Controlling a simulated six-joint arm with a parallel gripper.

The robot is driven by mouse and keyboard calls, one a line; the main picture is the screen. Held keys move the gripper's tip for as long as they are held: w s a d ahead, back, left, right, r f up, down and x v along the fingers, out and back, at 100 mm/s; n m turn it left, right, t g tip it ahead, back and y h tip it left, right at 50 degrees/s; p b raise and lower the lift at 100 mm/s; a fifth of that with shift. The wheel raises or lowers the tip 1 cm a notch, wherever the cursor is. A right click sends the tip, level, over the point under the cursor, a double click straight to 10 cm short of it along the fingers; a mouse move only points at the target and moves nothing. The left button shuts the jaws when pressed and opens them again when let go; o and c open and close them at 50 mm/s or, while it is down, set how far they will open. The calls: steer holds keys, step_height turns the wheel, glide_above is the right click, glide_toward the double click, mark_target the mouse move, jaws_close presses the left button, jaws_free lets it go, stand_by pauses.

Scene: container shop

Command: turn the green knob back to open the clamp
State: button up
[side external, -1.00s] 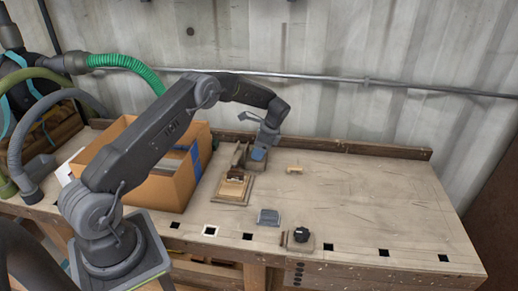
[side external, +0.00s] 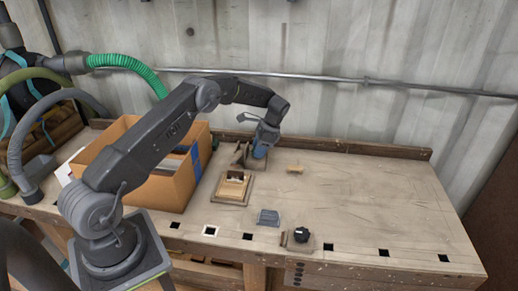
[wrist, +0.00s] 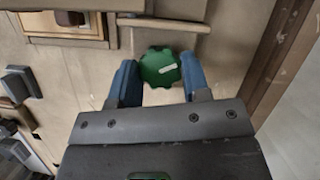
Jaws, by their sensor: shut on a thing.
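The green knob (wrist: 158,68) is round with a scalloped edge and a pale bar mark that lies nearly level in the wrist view. My gripper (wrist: 156,80) has its two blue fingers on either side of the knob and is shut on it. A wooden clamp bar (wrist: 165,25) crosses just above the knob in the wrist view. In the side view my gripper (side external: 262,150) is low at the back of the bench, beside the upright wooden clamp part (side external: 240,154). The knob is hidden there behind the fingers.
A small wooden fixture (side external: 233,187) stands in front of the clamp. A cardboard box (side external: 170,190) is to the left. The bench's right side is clear.

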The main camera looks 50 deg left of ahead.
steer(key=shift+n+h, duration=0.4)
steer(key=shift+n, duration=0.7)
steer(key=shift+g, duration=0.3)
steer(key=o, duration=0.9)
steer(key=shift+o, duration=0.2)
steer(key=a+v, duration=0.1)
steer(key=v, duration=0.6)
steer(key=shift+d+r, duration=0.3)
steer(key=shift+d, duration=0.25)
steer(key=shift+w, duration=0.1)
